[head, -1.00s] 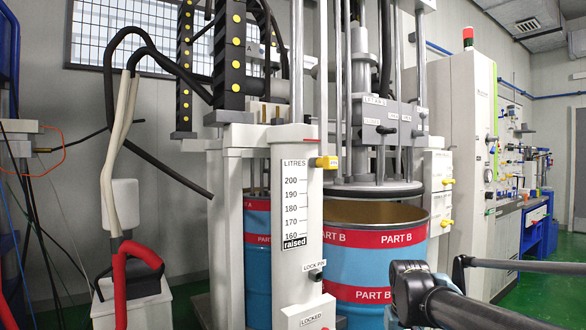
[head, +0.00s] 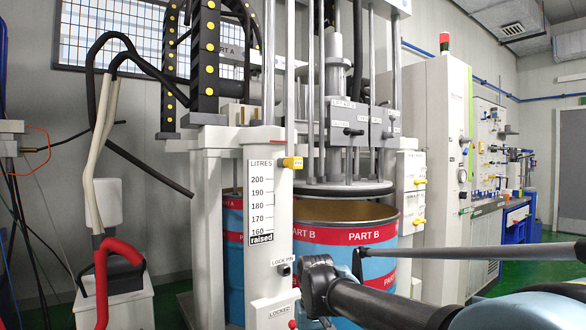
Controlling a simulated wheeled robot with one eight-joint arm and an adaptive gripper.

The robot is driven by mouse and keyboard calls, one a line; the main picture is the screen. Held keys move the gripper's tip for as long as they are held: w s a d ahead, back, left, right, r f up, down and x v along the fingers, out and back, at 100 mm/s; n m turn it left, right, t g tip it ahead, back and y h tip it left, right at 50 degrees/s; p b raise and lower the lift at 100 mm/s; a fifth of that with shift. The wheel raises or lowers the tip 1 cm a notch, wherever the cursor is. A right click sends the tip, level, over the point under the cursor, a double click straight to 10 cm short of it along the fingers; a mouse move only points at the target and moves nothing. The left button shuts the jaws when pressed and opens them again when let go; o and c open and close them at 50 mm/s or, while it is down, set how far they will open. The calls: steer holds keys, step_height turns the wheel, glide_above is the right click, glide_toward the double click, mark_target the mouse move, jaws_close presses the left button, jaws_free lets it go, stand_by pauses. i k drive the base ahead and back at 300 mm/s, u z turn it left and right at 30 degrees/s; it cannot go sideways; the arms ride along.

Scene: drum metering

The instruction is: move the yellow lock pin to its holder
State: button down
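A yellow block-like piece (head: 292,163) sticks out from the right side of the white scale post, near the top of the litre scale; it looks like the lock pin. Lower on the same post is a label reading LOCK PIN (head: 283,260), with a small black fitting (head: 285,269) just under it, which looks like the holder. I see no yellow in that fitting. My dark arm reaches in from the lower right, its near joint just right of the fitting. My gripper's fingers do not show.
The blue PART B drum (head: 340,225) stands open behind the post, under a raised round plate (head: 343,188). Yellow handles (head: 420,181) sit on a white panel to the right. A LOCKED plate (head: 272,313) is low on the post.

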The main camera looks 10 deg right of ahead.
mark_target(291, 162)
steer(key=z, duration=1.1)
steer(key=k, duration=1.4)
steer(key=u, duration=0.15)
